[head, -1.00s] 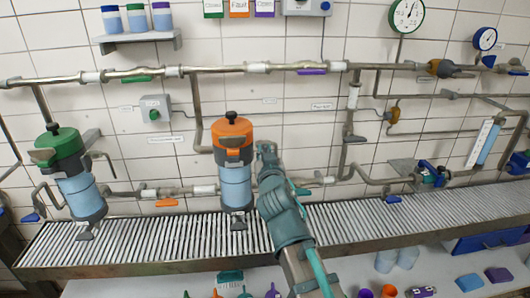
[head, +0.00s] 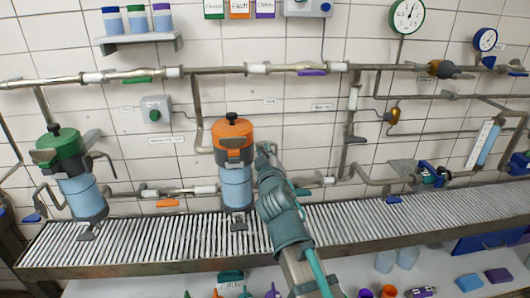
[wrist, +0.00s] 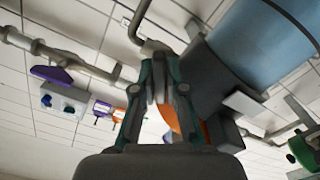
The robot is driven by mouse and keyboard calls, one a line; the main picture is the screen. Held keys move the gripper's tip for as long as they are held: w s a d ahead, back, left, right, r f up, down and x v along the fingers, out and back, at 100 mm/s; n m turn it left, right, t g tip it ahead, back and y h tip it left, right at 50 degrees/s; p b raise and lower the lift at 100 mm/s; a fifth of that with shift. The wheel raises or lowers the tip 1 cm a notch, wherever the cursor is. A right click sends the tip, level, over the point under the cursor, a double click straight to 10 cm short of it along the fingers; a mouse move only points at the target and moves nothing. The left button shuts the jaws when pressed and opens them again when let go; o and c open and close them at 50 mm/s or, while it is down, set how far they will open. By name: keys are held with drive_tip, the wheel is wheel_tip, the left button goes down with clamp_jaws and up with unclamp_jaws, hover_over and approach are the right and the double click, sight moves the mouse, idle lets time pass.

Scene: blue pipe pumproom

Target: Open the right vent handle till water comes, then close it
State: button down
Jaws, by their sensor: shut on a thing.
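The right vessel has an orange lid (head: 233,130) with a black knob and a blue see-through body (head: 236,187). It stands upright over the slatted tray. My gripper (head: 264,152) is at the right side of the lid, shut on the vent handle, which it mostly hides in the head view. In the wrist view my gripper (wrist: 164,85) has its two fingers around a grey part next to the vessel, with the blue body (wrist: 262,45) at the upper right. I see no running water in either view.
A similar vessel with a green lid (head: 58,144) stands to the left. A slatted metal tray (head: 150,240) runs beneath both. Pipes (head: 215,70) cross the wall behind, above and below the lid. A grey switch box (head: 155,109) hangs between the vessels.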

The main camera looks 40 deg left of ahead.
drive_tip(key=shift+n, duration=0.6)
drive_tip(key=c, duration=1.2)
unclamp_jaws()
drive_tip(key=shift+v, duration=3.75)
